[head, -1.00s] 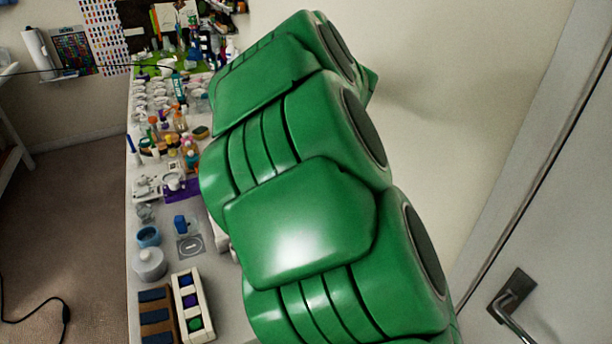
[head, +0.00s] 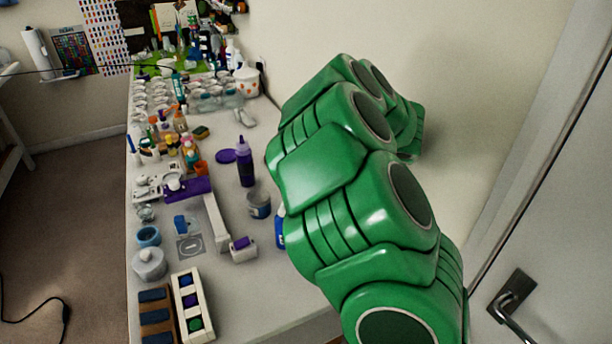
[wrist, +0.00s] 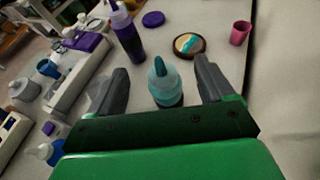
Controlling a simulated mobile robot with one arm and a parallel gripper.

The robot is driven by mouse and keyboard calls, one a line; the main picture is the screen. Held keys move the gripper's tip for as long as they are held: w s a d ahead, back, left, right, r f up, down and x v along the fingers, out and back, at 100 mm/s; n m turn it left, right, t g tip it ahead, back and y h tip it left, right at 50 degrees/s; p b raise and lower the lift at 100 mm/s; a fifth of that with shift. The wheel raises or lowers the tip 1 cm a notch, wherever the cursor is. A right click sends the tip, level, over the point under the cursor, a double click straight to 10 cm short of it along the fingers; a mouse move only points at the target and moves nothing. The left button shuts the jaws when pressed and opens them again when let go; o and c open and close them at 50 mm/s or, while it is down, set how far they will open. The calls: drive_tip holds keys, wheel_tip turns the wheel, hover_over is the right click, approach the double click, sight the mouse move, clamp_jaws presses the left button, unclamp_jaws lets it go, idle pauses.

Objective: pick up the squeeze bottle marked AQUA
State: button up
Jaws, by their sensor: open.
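A teal squeeze bottle (wrist: 165,88) with a darker teal pointed nozzle stands in the wrist view, between the two grey fingers of my gripper (wrist: 162,68). The fingers are open, one to each side of it. I cannot tell how near they are in height, and my gripper's front edge hides the bottle's lower part. No AQUA marking is readable. In the head view my green arm covers this bottle and my gripper.
A purple squeeze bottle (head: 245,165) stands left of my arm; it also shows in the wrist view (wrist: 128,38). Beyond the teal bottle are a round dish (wrist: 190,45), a purple lid (wrist: 153,19) and a pink cup (wrist: 240,34). A wall (head: 330,35) bounds the table's right side.

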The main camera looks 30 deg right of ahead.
drive_tip(key=f, duration=0.5)
drive_tip(key=shift+w+a, duration=0.15)
drive_tip(key=shift+w, duration=0.05)
drive_tip(key=shift+x, duration=2.2)
drive_tip(key=c, duration=1.3)
